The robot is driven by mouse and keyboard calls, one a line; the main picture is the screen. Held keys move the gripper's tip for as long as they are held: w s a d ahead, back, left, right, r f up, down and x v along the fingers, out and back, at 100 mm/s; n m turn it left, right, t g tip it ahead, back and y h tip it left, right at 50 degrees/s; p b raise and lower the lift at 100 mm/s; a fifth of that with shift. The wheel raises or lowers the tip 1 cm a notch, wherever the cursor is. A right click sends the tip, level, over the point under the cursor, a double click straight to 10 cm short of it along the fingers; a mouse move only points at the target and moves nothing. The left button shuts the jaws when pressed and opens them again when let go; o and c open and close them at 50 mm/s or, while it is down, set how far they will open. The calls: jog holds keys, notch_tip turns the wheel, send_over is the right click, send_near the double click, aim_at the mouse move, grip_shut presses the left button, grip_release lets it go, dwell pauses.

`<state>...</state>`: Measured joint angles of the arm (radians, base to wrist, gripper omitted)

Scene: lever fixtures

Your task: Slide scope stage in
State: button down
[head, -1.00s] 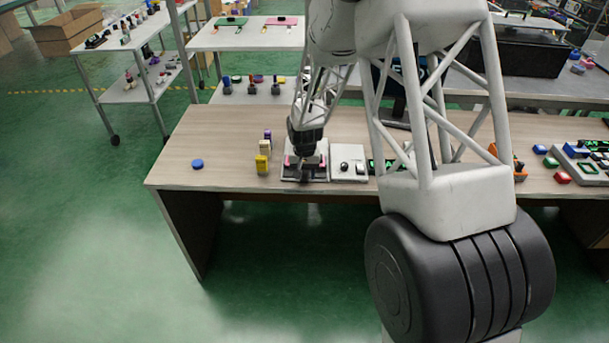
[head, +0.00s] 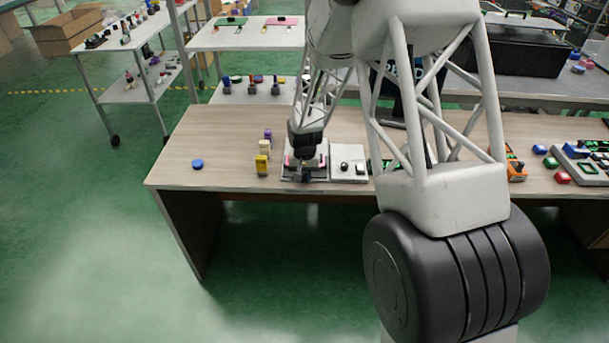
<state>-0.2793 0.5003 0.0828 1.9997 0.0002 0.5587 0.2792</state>
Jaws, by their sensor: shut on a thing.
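The scope stage fixture (head: 291,174) is a grey plate with pink parts on the wooden table, near its front edge. My gripper (head: 305,176) points down over the middle of this fixture, its fingers low at the stage. It is shut on a part of the stage, but the part between the fingers is small and mostly hidden by my gripper and wrist. The back of the fixture is also hidden behind my wrist.
A grey panel with black knobs (head: 347,168) stands right beside the fixture. Yellow, cream and purple blocks (head: 262,164) stand to its left, and a blue disc (head: 197,164) lies farther left. The table between disc and blocks is clear. My own arm covers the table's middle right.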

jog(key=w, duration=0.7)
jog(key=shift+w, duration=0.35)
jog(key=c, duration=1)
grip_release()
jog(key=shift+c, duration=0.2)
jog(key=shift+r, duration=0.1)
jog(key=shift+r, duration=3.85)
